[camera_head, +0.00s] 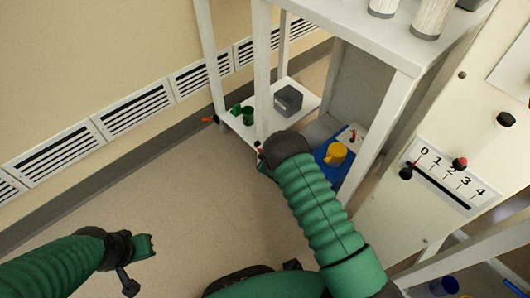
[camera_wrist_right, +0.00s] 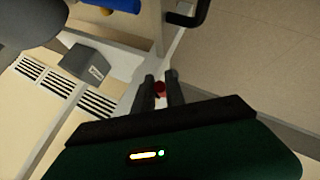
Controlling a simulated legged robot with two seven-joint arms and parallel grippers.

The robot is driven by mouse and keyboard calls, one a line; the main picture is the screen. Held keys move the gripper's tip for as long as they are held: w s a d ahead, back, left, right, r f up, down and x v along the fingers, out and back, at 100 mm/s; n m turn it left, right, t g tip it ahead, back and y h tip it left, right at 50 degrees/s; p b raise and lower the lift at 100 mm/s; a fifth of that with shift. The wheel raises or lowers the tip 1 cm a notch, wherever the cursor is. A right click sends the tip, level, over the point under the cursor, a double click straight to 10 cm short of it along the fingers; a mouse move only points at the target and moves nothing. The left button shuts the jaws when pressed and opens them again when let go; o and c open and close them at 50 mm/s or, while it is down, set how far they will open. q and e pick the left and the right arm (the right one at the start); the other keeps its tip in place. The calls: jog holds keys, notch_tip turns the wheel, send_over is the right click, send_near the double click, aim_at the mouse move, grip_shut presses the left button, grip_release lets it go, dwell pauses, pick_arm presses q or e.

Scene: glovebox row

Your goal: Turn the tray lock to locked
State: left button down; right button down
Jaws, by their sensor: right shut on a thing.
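In the right wrist view, my right gripper (camera_wrist_right: 161,82) is shut on a small red knob (camera_wrist_right: 160,88), which looks like the tray lock's handle. The knob sits by the edge of a white surface; its lock marking cannot be read. In the head view, the white tray (camera_head: 242,128) is low down, with a grey box (camera_head: 288,98) and green cups (camera_head: 243,113) on it. My right gripper (camera_head: 262,163) is at its near corner, mostly hidden by my arm. My left gripper (camera_head: 140,262) is over bare floor, away from the tray; its jaws are unclear.
A white frame post (camera_head: 262,65) rises beside the tray. A yellow mug (camera_head: 336,153) sits on a blue surface to the right. A panel numbered 0 to 4 (camera_head: 450,175) with knobs is further right. The floor (camera_head: 190,195) at left is clear.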

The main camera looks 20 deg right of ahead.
jog(key=shift+s+f+t, duration=0.2)
jog(key=shift+f+t, duration=0.1)
jog(key=shift+f, duration=0.05)
jog(key=c, duration=1.4)
grip_release()
jog(key=shift+w+r, duration=0.1)
jog(key=p+v, duration=0.9)
jog(key=v, duration=0.7)
jog(key=shift+s+a+r, duration=0.1)
jog(key=shift+s+r, duration=0.15)
jog(key=shift+s, duration=0.1)
